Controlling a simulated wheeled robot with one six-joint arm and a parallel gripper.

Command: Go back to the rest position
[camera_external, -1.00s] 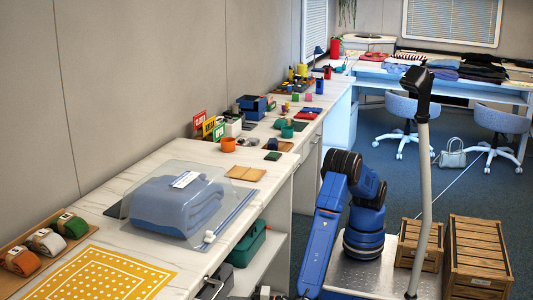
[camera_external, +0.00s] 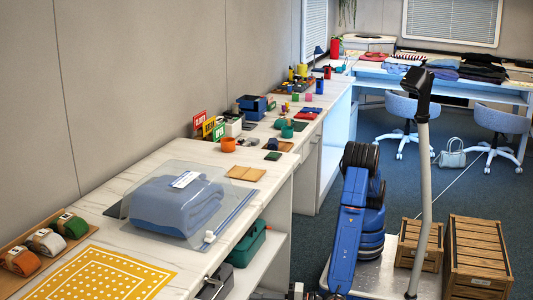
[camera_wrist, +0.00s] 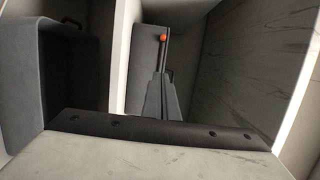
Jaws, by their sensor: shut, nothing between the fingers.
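My blue arm (camera_external: 348,245) stands above its metal base plate, to the right of the long counter. Its upper joint is bent and a blue link hangs down toward the bottom edge of the external view. My gripper cannot be made out in that view. In the wrist view my gripper (camera_wrist: 163,42) shows as narrow dark fingers close together, rising from a dark bar with holes. Nothing is held between them. Behind them are pale panels and a dark bin-like shape.
The marble-topped counter (camera_external: 110,235) runs along the left, with a covered blue folded cloth (camera_external: 178,205) on it. A green case (camera_external: 247,245) sits on a shelf below. Wooden crates (camera_external: 478,255) and a grey post (camera_external: 421,190) stand at the right. Blue floor lies open behind my arm.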

